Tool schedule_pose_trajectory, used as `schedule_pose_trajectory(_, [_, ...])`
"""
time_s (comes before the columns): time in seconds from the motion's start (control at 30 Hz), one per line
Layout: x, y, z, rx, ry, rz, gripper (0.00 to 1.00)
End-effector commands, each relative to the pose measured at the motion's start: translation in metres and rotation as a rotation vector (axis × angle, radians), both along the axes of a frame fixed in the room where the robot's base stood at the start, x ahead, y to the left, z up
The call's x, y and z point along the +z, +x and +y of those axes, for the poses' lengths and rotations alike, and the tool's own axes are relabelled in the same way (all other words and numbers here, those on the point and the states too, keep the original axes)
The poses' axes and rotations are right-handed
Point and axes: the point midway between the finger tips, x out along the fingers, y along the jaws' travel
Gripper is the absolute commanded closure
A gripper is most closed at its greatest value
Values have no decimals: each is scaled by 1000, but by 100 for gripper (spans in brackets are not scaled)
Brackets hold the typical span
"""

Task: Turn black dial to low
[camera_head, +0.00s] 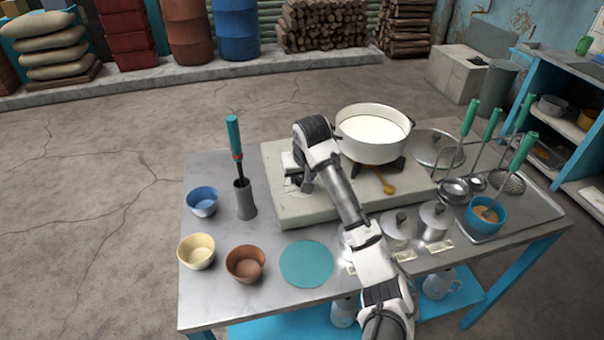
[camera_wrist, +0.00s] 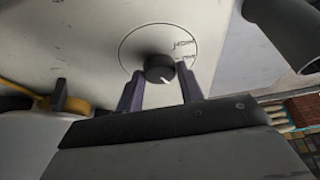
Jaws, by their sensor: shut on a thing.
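The black dial (camera_wrist: 158,68) sits on a pale slab face inside a thin marked circle. A white pointer line shows on its lower edge, and dark lettering is printed on its right side, too blurred and angled to read surely. My gripper (camera_wrist: 159,82) has one finger on each side of the dial and is shut on it. In the head view my gripper (camera_head: 299,178) is at the left part of the pale stove slab (camera_head: 290,212), and the dial is hidden behind it. A white pot of milk (camera_head: 372,135) stands on the burner to the right.
A dark crock with a green-handled tool (camera_head: 245,200) stands left of the slab. Bowls (camera_head: 196,252) and a teal round mat (camera_head: 306,264) lie in front. Lidded canisters (camera_head: 435,220), ladles and a blue cup (camera_head: 484,217) fill the right side. A yellow handle (camera_head: 385,184) sticks out below the pot.

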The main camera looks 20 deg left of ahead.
Motion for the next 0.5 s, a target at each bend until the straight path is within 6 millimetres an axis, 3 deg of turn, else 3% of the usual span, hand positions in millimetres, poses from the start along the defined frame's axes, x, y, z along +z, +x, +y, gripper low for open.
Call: schedule_pose_trajectory(0.5, [1,2,-2,282,1,1,86])
